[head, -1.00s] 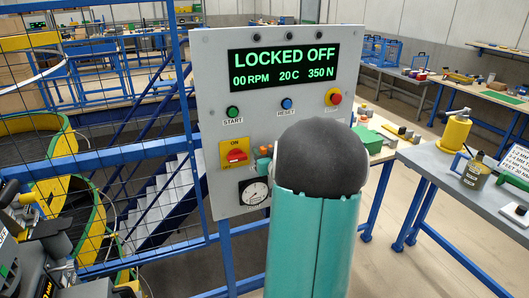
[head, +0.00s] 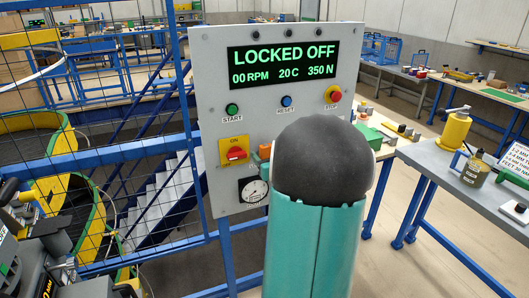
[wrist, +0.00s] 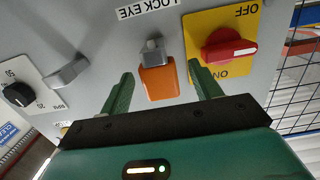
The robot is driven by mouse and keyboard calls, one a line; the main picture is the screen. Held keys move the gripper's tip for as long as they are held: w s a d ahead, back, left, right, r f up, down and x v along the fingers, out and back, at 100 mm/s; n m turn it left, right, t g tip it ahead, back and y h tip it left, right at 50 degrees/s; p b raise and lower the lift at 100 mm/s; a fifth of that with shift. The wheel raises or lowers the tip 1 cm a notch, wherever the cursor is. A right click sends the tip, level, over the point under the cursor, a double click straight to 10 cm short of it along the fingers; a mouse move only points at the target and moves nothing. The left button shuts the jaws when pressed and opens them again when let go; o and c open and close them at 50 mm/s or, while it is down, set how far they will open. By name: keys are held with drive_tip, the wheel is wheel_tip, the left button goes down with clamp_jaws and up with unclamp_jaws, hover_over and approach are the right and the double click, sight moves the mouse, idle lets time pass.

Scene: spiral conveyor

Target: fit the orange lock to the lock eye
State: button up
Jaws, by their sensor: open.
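The orange lock (wrist: 158,83) shows in the wrist view just below the LOCK EYE label, against the grey panel. A grey metal piece (wrist: 152,50) sits directly above it and touches its top; I cannot tell whether the lock is closed through the eye. My gripper (wrist: 161,70) is open, with one green finger on each side of the lock and a visible gap to both. In the head view my arm hides most of this spot, and only a small orange patch of the lock (head: 265,152) shows.
The red rotary switch (wrist: 228,47) on its yellow plate is close to the right finger. A black dial (wrist: 17,95) and a grey lever (wrist: 68,73) lie to the left. The panel display (head: 293,65) reads LOCKED OFF. A blue-legged bench (head: 440,175) stands to the right.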

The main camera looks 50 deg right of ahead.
drive_tip(key=f+v, duration=0.1)
drive_tip(key=v, duration=0.9)
drive_tip(key=shift+s+r, duration=0.25)
drive_tip(key=shift+r, duration=0.25)
drive_tip(key=shift+w+a, duration=0.1)
